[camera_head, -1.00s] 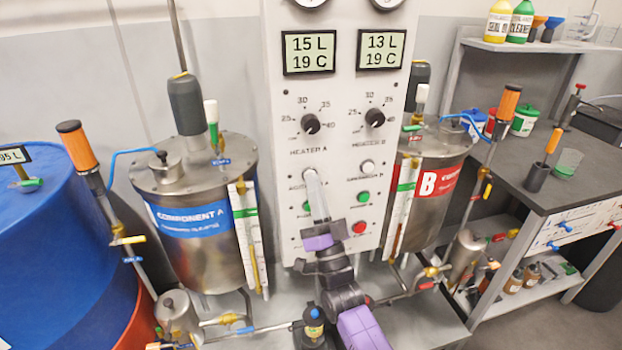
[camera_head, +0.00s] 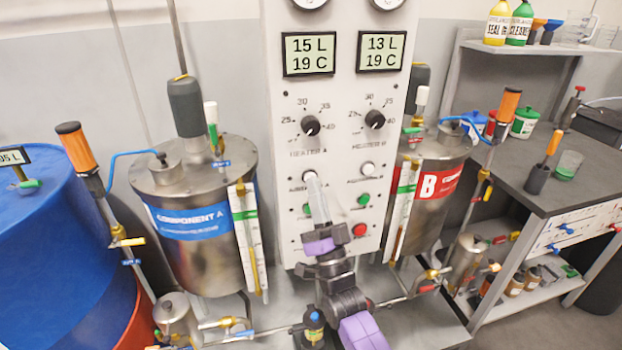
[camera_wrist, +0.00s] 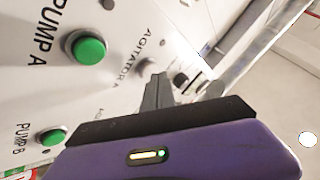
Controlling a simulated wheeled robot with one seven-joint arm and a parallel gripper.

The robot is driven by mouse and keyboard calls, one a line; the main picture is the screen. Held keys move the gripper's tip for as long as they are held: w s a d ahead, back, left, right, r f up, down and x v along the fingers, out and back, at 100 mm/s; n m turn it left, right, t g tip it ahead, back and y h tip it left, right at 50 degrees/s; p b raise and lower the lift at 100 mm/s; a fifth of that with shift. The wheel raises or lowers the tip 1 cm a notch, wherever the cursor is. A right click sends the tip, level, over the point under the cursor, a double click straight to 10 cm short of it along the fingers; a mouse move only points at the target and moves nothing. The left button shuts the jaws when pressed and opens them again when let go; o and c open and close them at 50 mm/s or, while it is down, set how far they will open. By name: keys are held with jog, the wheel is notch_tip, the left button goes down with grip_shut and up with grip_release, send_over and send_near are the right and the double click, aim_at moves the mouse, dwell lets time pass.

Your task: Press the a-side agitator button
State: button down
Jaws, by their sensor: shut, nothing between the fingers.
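The white agitator A button (camera_head: 309,176) is on the panel's left column, under the heater A knob. In the wrist view a grey, shaded round button (camera_wrist: 147,66) sits beside the AGITATOR A label. My gripper (camera_head: 318,200) is shut and empty, its fingers pointing at the panel. In the wrist view the closed fingertips (camera_wrist: 157,88) are right by that button; I cannot tell if they touch it.
The green pump A button (camera_head: 308,209) is just below, partly behind my fingers. The white agitator B button (camera_head: 367,168), green pump B button (camera_head: 363,200) and a red button (camera_head: 359,230) are to the right. Component A (camera_head: 195,225) and B tanks (camera_head: 435,185) flank the panel.

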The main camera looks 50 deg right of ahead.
jog(key=s+a, duration=0.1)
jog(key=s, duration=0.1)
jog(key=s+a+p, duration=0.1)
jog(key=s+a, duration=0.1)
jog(key=s, duration=0.1)
jog(key=shift+a, duration=0.2)
dwell(0.6)
jog(key=s+a+f+n+g+y, duration=0.2)
jog(key=s+a+f+n+y, duration=0.25)
jog(key=s+a, duration=0.2)
jog(key=s+a+f+n+g+y, duration=0.2)
jog(key=s+a+f+n+y, duration=0.25)
jog(key=s+a+n, duration=0.2)
jog(key=s+a+f+n+g+y, duration=0.1)
jog(key=s+a, duration=0.3)
jog(key=s, duration=0.4)
jog(key=s+a+f+n+g+y, duration=0.1)
jog(key=s+a+g+y, duration=0.1)
jog(key=s, duration=0.5)
jog(key=shift+s+a+g+y, duration=0.4)
jog(key=shift+a+g, duration=0.5)
jog(key=shift+g, duration=0.2)
jog(key=c, duration=2.1)
grip_release()
jog(key=shift+f, duration=0.1)
